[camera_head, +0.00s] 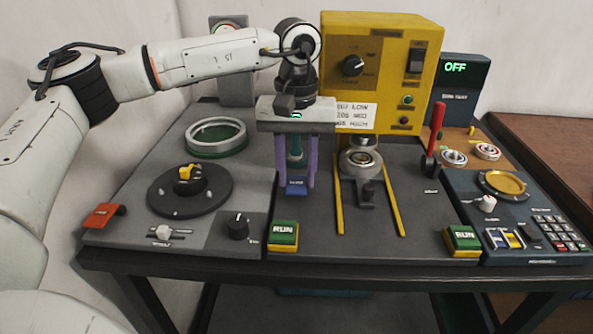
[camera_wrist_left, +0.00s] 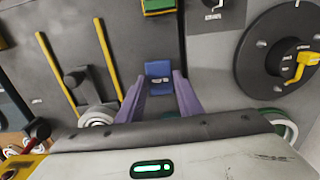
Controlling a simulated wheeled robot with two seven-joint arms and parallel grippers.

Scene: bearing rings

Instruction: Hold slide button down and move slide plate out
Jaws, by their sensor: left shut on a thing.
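The blue slide button (camera_head: 297,189), with a small pale label, sits on the dark bench panel left of the yellow rails. It also shows in the left wrist view (camera_wrist_left: 158,69). My left gripper (camera_head: 296,184) points down over it, one purple finger on each side, shut on the button. In the left wrist view my fingertips (camera_wrist_left: 159,76) flank the block closely. I cannot tell how far the button is pressed. My right gripper is not in view.
A yellow control box (camera_head: 378,60) stands behind the rails. A metal ring (camera_head: 361,161) sits at their back end. A red lever (camera_head: 433,140) stands at right. Green RUN buttons (camera_head: 283,236) line the front edge. A round black turntable (camera_head: 190,189) is at left.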

